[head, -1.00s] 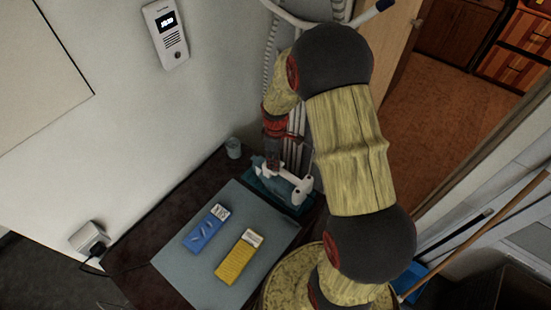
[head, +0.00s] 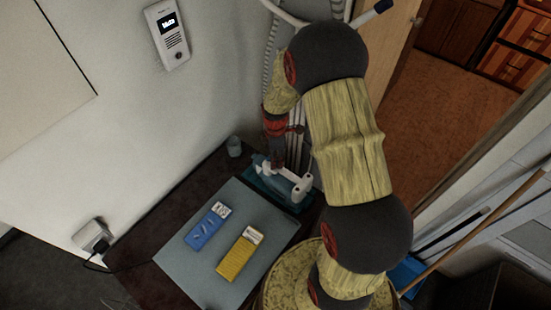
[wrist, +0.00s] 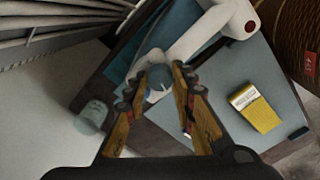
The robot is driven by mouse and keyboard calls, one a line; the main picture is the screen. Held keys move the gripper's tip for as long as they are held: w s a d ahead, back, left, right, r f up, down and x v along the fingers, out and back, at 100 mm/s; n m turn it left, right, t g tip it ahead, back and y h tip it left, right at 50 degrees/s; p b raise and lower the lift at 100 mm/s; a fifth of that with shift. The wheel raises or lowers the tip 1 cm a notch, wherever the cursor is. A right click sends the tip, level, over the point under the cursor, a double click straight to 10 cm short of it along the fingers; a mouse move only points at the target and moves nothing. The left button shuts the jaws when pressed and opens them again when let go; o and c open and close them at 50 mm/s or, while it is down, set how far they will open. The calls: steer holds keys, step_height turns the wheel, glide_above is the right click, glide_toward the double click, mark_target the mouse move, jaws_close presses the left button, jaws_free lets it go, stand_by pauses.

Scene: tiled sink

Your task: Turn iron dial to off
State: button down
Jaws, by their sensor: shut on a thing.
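The iron (head: 299,190) is white and pale blue. It lies on a teal mat (head: 262,186) near the back of the dark table. In the wrist view its white handle (wrist: 203,32) runs to the upper right. The dial (wrist: 157,90), a round pale blue-white part, sits between my fingertips. My gripper (wrist: 157,83) is shut on it, one finger on each side. In the head view my gripper (head: 278,160) points down at the iron, and the dial is hidden. I cannot read any dial marking.
A blue box (head: 209,226) and a yellow box (head: 240,254) lie on a grey mat (head: 190,277) in front of the iron. A small cup (head: 234,146) stands by the wall, left of my gripper. Pipes (wrist: 50,42) run close behind the iron.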

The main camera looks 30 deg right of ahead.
steer(key=c, duration=1.5)
jaws_free()
step_height(320, 180, up, 12)
